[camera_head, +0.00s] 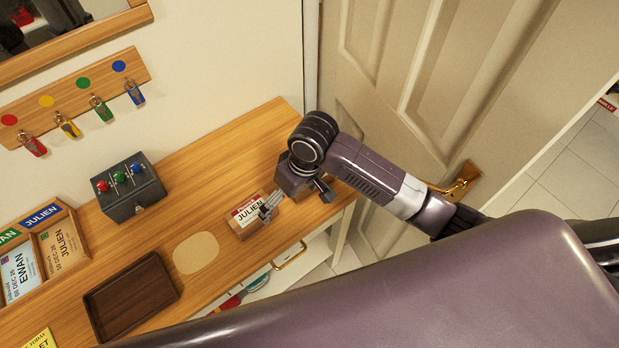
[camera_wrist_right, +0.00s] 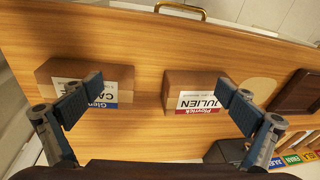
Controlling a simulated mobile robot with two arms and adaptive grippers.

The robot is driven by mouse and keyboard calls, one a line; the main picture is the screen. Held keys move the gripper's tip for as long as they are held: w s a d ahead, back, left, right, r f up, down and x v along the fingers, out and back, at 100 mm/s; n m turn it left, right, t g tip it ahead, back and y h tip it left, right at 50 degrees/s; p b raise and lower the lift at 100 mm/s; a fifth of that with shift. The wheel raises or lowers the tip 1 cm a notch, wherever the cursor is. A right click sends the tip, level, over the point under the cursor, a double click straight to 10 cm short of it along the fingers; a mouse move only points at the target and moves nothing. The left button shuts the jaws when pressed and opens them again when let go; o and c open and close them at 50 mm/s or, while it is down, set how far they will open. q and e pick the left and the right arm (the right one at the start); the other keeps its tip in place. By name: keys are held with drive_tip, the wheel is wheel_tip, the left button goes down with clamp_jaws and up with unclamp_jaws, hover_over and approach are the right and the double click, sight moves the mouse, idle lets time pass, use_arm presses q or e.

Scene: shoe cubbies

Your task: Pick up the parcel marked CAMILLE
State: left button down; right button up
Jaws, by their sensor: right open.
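In the wrist view a brown parcel (camera_wrist_right: 120,73) lies on the wooden table. Its label has a blue stripe and begins "CA", the rest hidden behind my left-hand finger in that view. A second brown parcel, with a red stripe and the name JULIEN (camera_wrist_right: 190,103), lies to its right; it also shows in the head view (camera_head: 249,211). My right gripper (camera_wrist_right: 158,102) is open and empty above the table, one finger over each parcel. In the head view my right gripper (camera_head: 296,197) hides the "CA" parcel. My left gripper is not in view.
On the table (camera_head: 222,155) are a dark tray (camera_head: 132,297), a pale round patch (camera_head: 196,253) and a box with coloured buttons (camera_head: 131,188). Name-marked compartments (camera_head: 40,255) stand at the left. A door (camera_head: 390,100) is beside the table's right end.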

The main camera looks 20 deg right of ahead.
sight(327, 178)
drive_tip(key=w+d+r, duration=0.1)
drive_tip(key=w+d, duration=0.1)
drive_tip(key=w+d+r+m+h, duration=0.1)
drive_tip(key=w+d+r, duration=0.1)
drive_tip(key=w, duration=0.1)
drive_tip(key=w+d+r+g+h, duration=0.1)
drive_tip(key=w+d, duration=0.1)
drive_tip(key=shift+w+d+r, duration=0.25)
drive_tip(key=shift+d+r, duration=0.1)
drive_tip(key=shift+d, duration=0.05)
drive_tip(key=shift+w+d+m, duration=0.1)
drive_tip(key=shift+d+m, duration=0.1)
drive_tip(key=shift+m, duration=0.1)
drive_tip(key=f+p, duration=0.1)
drive_tip(key=f, duration=0.2)
drive_tip(key=f+p, duration=0.1)
drive_tip(key=f, duration=0.2)
drive_tip(key=shift+s+d+f+p, duration=0.1)
drive_tip(key=shift+s+p, duration=0.1)
drive_tip(key=shift+p, duration=0.2)
drive_tip(key=shift+f, duration=0.65)
drive_tip(key=shift+c, duration=0.6)
drive_tip(key=c, duration=0.9)
drive_tip(key=shift+r, duration=0.15)
